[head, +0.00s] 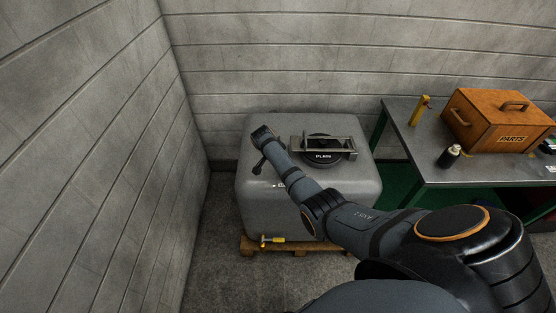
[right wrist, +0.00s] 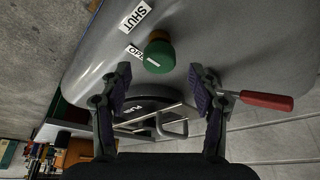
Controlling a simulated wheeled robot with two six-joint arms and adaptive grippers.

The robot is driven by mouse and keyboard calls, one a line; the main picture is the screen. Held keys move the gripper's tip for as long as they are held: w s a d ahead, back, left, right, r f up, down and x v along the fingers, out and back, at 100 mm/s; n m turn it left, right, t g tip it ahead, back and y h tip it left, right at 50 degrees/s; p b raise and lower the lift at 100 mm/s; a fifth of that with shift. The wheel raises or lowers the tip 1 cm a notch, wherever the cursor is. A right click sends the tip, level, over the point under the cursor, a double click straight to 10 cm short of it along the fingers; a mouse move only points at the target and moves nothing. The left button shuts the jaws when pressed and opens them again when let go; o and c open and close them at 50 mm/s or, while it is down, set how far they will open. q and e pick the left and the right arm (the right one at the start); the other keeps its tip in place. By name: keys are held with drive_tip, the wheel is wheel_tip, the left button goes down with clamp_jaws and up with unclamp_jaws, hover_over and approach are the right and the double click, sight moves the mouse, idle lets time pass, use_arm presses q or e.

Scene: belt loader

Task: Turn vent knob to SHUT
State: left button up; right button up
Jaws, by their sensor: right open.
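The green vent knob (right wrist: 158,56) shows on the grey tank in the right wrist view, with a small white mark on its face. A white SHUT label (right wrist: 136,16) lies above and left of it. A second label (right wrist: 131,52), starting "OP", is partly hidden at the knob's left. My right gripper (right wrist: 160,82) is open and empty, its fingertips pointing toward the knob, one to each side, without closing on it. In the head view my right arm reaches over the grey tank (head: 258,205); its gripper (head: 262,137) is near the tank's back left, and the knob is hidden. My left gripper is not in view.
A black round lid (head: 323,157) with a metal frame sits on the tank. A red handle (right wrist: 267,101) is beside the gripper's right finger. Block walls stand left and behind. A bench (head: 408,130) at right holds a wooden PARTS box (head: 490,115) and a dark bottle (head: 449,157).

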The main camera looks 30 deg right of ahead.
drive_tip(key=v, duration=0.9)
drive_tip(key=shift+a, duration=0.1)
